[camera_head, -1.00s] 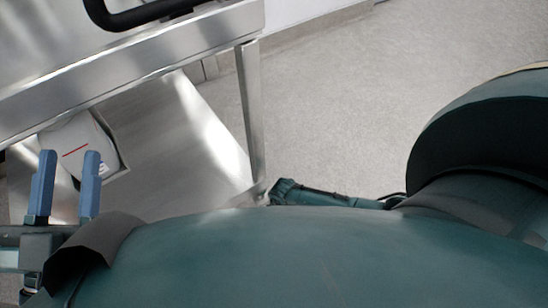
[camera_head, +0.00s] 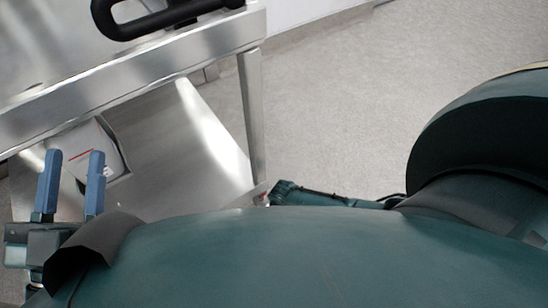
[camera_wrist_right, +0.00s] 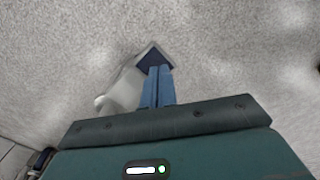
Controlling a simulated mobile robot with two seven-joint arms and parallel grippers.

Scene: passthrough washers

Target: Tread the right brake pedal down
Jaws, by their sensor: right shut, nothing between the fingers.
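In the right wrist view, my right gripper (camera_wrist_right: 160,70) is shut, its blue fingers pressed together and empty. Its tips overlap a small dark plate with a pale metal edge (camera_wrist_right: 153,50), joined to a pale grey part (camera_wrist_right: 121,94); this may be the right brake pedal and its caster, but I cannot be sure. I cannot tell whether the fingers touch it. In the head view, my right arm reaches the foot of the cart leg (camera_head: 253,120), and the fingers are hidden. My left gripper (camera_head: 75,154) is open and empty at the left.
The steel cart (camera_head: 150,82) fills the upper left, with a black handle (camera_head: 170,17) and a lower shelf (camera_head: 165,165). A white box-like item with a red line (camera_head: 92,145) sits behind my left fingers. Grey floor (camera_head: 340,110) lies clear right of the cart.

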